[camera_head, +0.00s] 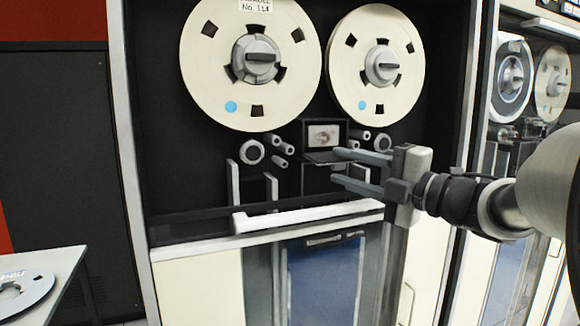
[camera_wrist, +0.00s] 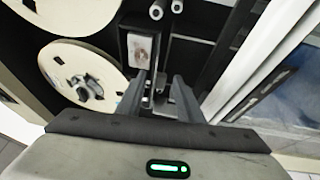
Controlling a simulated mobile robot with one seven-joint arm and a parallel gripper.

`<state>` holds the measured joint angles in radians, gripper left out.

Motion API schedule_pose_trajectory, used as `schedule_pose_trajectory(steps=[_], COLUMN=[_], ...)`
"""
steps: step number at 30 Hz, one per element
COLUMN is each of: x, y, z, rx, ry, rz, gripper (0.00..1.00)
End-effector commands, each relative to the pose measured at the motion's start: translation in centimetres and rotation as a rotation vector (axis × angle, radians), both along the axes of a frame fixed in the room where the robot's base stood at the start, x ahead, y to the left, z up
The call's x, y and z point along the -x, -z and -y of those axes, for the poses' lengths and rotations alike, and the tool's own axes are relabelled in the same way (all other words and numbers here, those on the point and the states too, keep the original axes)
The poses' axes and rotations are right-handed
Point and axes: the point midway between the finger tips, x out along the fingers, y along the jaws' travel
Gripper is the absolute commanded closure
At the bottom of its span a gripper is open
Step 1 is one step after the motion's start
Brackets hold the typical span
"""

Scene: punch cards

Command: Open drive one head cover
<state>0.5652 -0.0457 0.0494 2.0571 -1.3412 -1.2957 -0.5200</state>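The drive one head cover area is a small dark box (camera_head: 323,135) with a pale reddish label, below and between the two reels. A dark flat panel (camera_head: 325,157) juts out at its lower edge; I cannot tell whether this is the cover swung down. In the wrist view the labelled box (camera_wrist: 141,48) is just ahead of the fingertips. My gripper (camera_head: 334,166) comes in from the right. Its two fingers are apart, with nothing seen between them. The upper fingertip is close to the panel's right end; contact cannot be told. The gripper also shows in the wrist view (camera_wrist: 158,75).
Two large cream reels (camera_head: 251,65) (camera_head: 376,68) hang above. Pale rollers (camera_head: 252,151) (camera_head: 382,142) flank the box. A white ledge (camera_head: 305,216) runs below. A second drive (camera_head: 512,80) stands at the right. A table with a reel (camera_head: 22,292) is at lower left.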

Motion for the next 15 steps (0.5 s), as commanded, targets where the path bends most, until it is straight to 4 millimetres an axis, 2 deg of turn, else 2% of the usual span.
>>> schedule_pose_trajectory(steps=[6,15], x=[-1.5,-1.7], y=[-0.1,-0.2], z=[-1.3,-1.4], rx=[-0.001,0.0], ry=[-0.001,0.0], rz=[-0.001,0.0], gripper=[0.66,0.66])
